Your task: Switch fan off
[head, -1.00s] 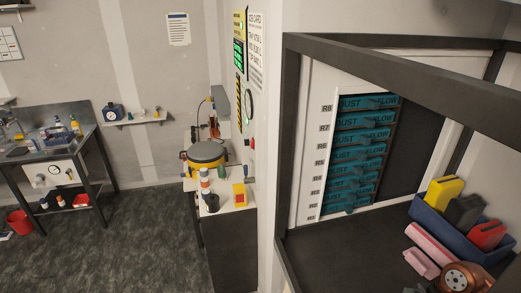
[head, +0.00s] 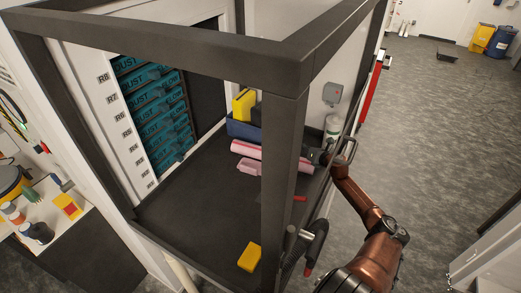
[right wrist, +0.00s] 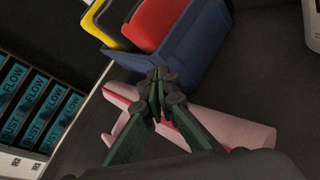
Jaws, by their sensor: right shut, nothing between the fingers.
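A small grey box (head: 332,93) with a darker front is fixed to the white side wall of the bench enclosure in the head view. It looks like a switch, but its position is too small to read. No fan is clearly visible. My right gripper (head: 318,157) is inside the enclosure, below and slightly left of the grey box and apart from it. In the right wrist view its fingers (right wrist: 158,76) are shut and empty, above a pink roll (right wrist: 190,125). My left gripper is out of view.
A blue bin (head: 240,128) with yellow, black and red items stands beside the pink roll (head: 270,157). A white-green bottle (head: 332,127) stands below the grey box. A dark frame post (head: 282,150) stands left of my arm. A yellow block (head: 249,257) lies near the front edge.

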